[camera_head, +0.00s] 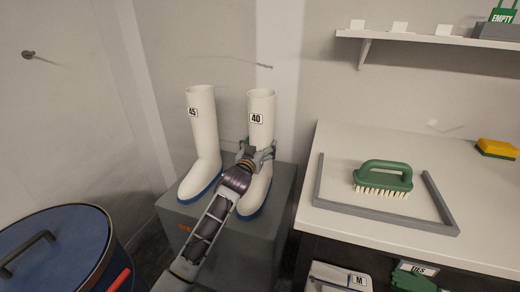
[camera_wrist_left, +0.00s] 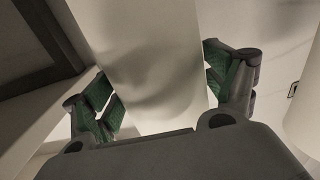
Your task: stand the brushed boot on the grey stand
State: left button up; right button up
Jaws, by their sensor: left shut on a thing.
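A white boot with a blue sole and a "40" label (camera_head: 261,105) is upright over the right part of the grey stand (camera_head: 228,238). Its sole appears to rest on the stand top, but my arm covers part of the foot. My left gripper (camera_head: 257,150) is shut on this boot's shaft, below the label. In the left wrist view the white shaft (camera_wrist_left: 150,50) fills the space between the green finger pads. A second white boot, labelled "45" (camera_head: 203,125), stands upright on the left of the stand. My right gripper is not in view.
A blue lidded drum (camera_head: 75,232) is at the lower left. To the right is a pale bench (camera_head: 340,145) with a grey frame (camera_head: 318,182), a green brush (camera_head: 382,177) and a yellow sponge (camera_head: 497,149). A wall shelf (camera_head: 430,39) is above it.

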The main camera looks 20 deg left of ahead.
pick_arm(q)
jog(key=shift+f, duration=0.1)
dwell(0.4)
jog(key=o, duration=1.9)
jog(key=shift+f, duration=0.15)
